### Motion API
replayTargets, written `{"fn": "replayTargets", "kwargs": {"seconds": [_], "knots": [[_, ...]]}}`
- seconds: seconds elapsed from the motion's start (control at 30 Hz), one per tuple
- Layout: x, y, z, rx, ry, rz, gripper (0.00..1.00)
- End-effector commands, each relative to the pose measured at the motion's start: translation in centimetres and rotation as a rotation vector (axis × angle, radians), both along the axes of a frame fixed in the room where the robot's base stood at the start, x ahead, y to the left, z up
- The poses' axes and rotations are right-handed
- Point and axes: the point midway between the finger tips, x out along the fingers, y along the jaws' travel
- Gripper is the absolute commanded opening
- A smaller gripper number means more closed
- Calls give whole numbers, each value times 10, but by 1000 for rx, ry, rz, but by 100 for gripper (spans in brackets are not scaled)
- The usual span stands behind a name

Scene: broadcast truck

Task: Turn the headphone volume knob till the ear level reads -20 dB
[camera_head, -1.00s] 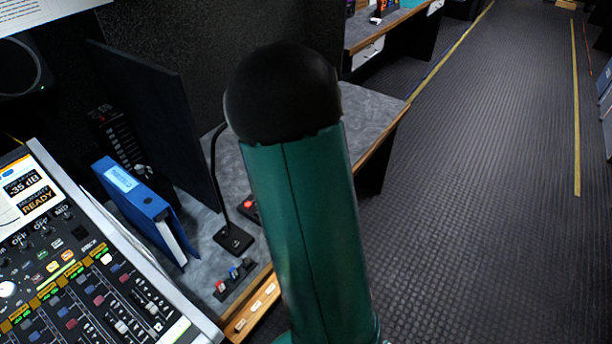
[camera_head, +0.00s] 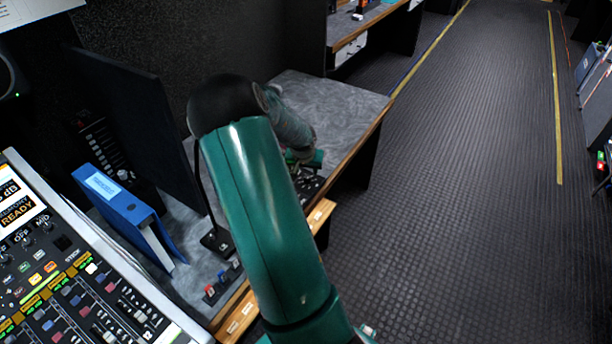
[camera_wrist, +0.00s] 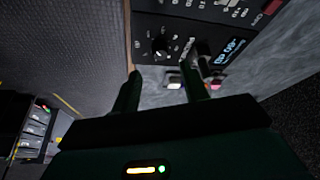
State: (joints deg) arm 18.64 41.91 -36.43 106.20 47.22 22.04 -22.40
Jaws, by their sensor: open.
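In the wrist view, a black control panel (camera_wrist: 185,18) spans the top, with a dark round knob (camera_wrist: 159,45) ringed by pale marks. I cannot read its label or confirm it is the headphone volume knob. A small blue-lit display (camera_wrist: 230,50) lies right of it, upside down and too blurred to read surely. My gripper (camera_wrist: 163,74) is open and empty, its two dark fingers pointing at the panel, apart from the knob. In the head view my arm hides most of the gripper and panel beyond it. At left, a mixer screen (camera_head: 17,205) shows "dB" and "READY", its number cut off.
A mixing desk (camera_head: 75,285) fills the lower left. A blue binder (camera_head: 118,208) and a gooseneck microphone base (camera_head: 216,242) stand on the grey worktop (camera_head: 340,105), with small red and blue switches (camera_head: 222,281) near the wooden edge. Open floor (camera_head: 450,230) lies right.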

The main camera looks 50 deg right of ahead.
Motion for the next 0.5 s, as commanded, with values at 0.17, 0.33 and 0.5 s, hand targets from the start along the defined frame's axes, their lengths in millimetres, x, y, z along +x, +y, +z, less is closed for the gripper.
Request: {"fn": "replayTargets", "kwargs": {"seconds": [0.17, 0.33, 0.5], "knots": [[6, -11, -33, 2, 1, -1, 44], [13, -18, -53, 0, 0, 2, 44], [15, -20, -59, 0, 0, 2, 44]]}}
